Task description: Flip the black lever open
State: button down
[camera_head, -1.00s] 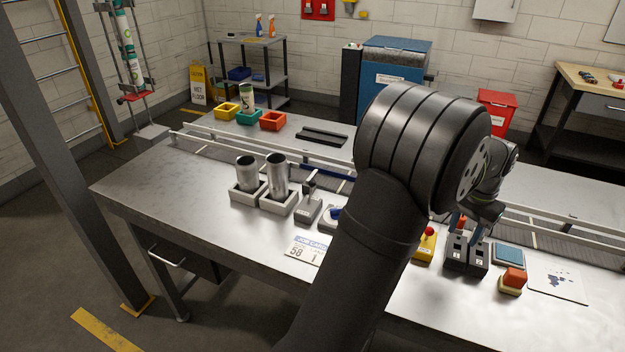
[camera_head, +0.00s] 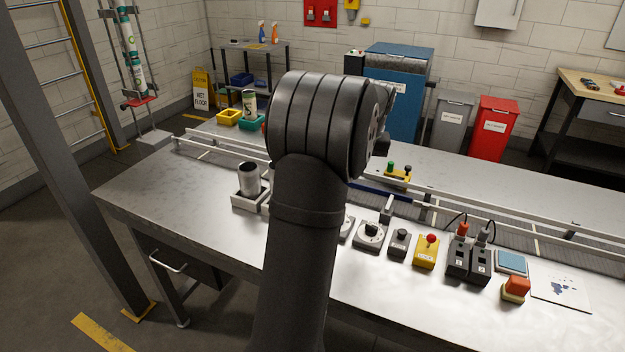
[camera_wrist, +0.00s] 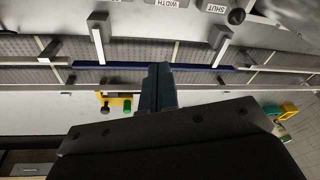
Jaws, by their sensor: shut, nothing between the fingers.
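In the wrist view my gripper (camera_wrist: 158,72) is shut and empty, its dark blue fingers reaching up over the conveyor. At the top right of that view a round black knob (camera_wrist: 236,16), apparently the lever's end, shows beside a plate marked SHUT (camera_wrist: 216,8). The knob is apart from my fingertips, above and to the right of them in the picture. The rest of the lever is cut off by the frame edge or too unclear to tell. In the head view my arm covers the lever and my gripper.
Conveyor rails (camera_head: 480,205) run along the table behind the controls. A dial box (camera_head: 370,236), a yellow box with a red button (camera_head: 427,251) and plug boxes (camera_head: 470,262) stand right of my arm. A metal can (camera_head: 249,181) stands in a holder to its left.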

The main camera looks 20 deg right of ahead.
jog(key=w+a+r+n, duration=0.3)
jog(key=w+a+n, duration=0.1)
jog(key=w+a, duration=0.4)
jog(key=shift+a+r+t+y, duration=0.15)
jog(key=shift+a+t+y, duration=0.15)
jog(key=shift+a, duration=0.9)
jog(key=x, duration=1)
jog(key=shift+w+f, duration=0.1)
jog(key=shift+f, duration=0.15)
jog(key=shift+s+r, duration=0.2)
jog(key=shift+s, duration=0.85)
jog(key=shift+s+r, duration=0.2)
jog(key=shift+s, duration=0.8)
jog(key=shift+a, duration=0.1)
jog(key=shift+s+a+r+t, duration=0.1)
jog(key=shift+s+r+t, duration=0.05)
jog(key=shift+t, duration=0.15)
